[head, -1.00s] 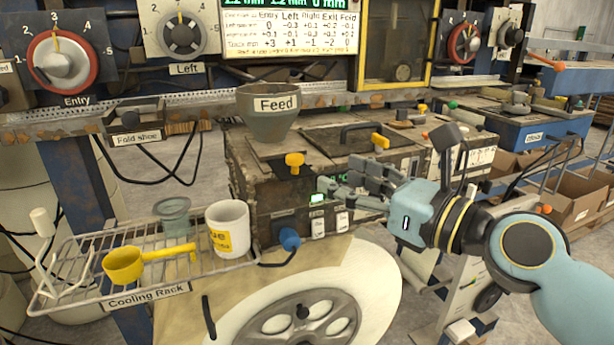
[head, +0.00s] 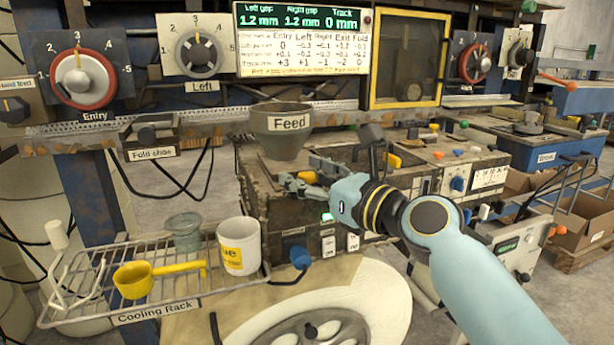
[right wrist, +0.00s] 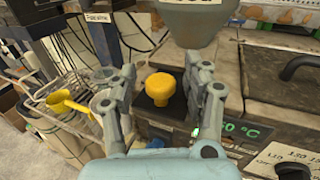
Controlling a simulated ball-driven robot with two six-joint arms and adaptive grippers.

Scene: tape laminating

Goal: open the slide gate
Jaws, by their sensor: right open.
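The slide gate's yellow knob (head: 306,177) sticks out below the grey Feed hopper (head: 283,143), on the front of the worn metal box. In the right wrist view the knob (right wrist: 160,88) sits between the two fingers, with a visible gap on either side. My right gripper (head: 301,179) is open around the knob, and its fingers partly hide it in the head view. The right wrist view shows the open gripper (right wrist: 163,80) and the hopper's lower part (right wrist: 195,25) above the knob. My left gripper is not in view.
A wire cooling rack (head: 85,290) at lower left holds a yellow ladle (head: 135,279), a white mug (head: 239,247) and a glass cup (head: 185,232). A large pale reel (head: 385,300) lies below the box. A black lid handle (right wrist: 300,65) is right of the knob.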

